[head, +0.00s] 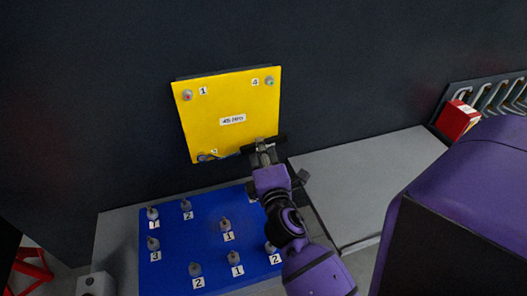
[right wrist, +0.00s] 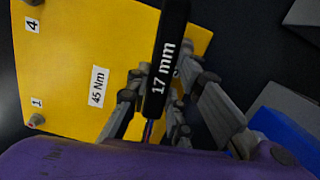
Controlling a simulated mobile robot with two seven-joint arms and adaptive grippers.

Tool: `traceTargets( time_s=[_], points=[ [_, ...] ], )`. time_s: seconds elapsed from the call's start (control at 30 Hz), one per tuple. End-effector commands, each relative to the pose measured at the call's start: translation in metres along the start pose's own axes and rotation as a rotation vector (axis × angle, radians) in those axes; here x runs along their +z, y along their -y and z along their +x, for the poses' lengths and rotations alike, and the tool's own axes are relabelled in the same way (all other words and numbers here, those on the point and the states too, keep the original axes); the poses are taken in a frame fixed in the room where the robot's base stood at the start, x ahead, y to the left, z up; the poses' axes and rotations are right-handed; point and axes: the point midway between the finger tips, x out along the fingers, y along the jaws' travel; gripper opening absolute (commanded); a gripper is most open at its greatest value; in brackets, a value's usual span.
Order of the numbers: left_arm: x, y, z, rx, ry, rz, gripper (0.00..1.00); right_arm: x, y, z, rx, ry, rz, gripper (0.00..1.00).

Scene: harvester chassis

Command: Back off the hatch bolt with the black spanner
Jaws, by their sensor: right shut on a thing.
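The yellow hatch panel (head: 225,105) stands on the dark wall, with a "45 Nm" label and numbered corner bolts. Bolt 1 (head: 187,95) is at upper left and bolt 4 (head: 269,81) at upper right. My right gripper (head: 263,150) is at the panel's lower right, shut on the black spanner (head: 247,149). The spanner's handle, marked "17 mm", fills the middle of the right wrist view (right wrist: 166,60) between the fingers. Toward the lower-left bolt (head: 203,157) a thin dark shape reaches; whether the spanner is seated there I cannot tell. The lower-right corner is hidden by my gripper. My left gripper is not in view.
A blue mat (head: 175,245) with several numbered grey pieces lies on the bench below the panel. A grey surface (head: 350,185) to the right is clear. A red box (head: 457,120) and a rack of spanners (head: 500,95) are at far right. A red stool (head: 32,265) is lower left.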

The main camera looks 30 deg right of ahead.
Motion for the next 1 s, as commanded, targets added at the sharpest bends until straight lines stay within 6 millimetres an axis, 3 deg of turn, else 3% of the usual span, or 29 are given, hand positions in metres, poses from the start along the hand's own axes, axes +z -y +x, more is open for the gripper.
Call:
traceTargets(
  time_s=[0.2,0.67,1.0],
  points=[
    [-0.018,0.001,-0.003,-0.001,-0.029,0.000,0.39,0.000,-0.011,0.001,0.010,0.000,-0.052,0.00],
    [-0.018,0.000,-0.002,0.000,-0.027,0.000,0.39,0.000,-0.012,0.000,0.010,0.000,-0.070,0.00],
    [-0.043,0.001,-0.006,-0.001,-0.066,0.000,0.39,-0.002,-0.029,0.001,0.023,0.001,-0.152,0.00]
  ],
)
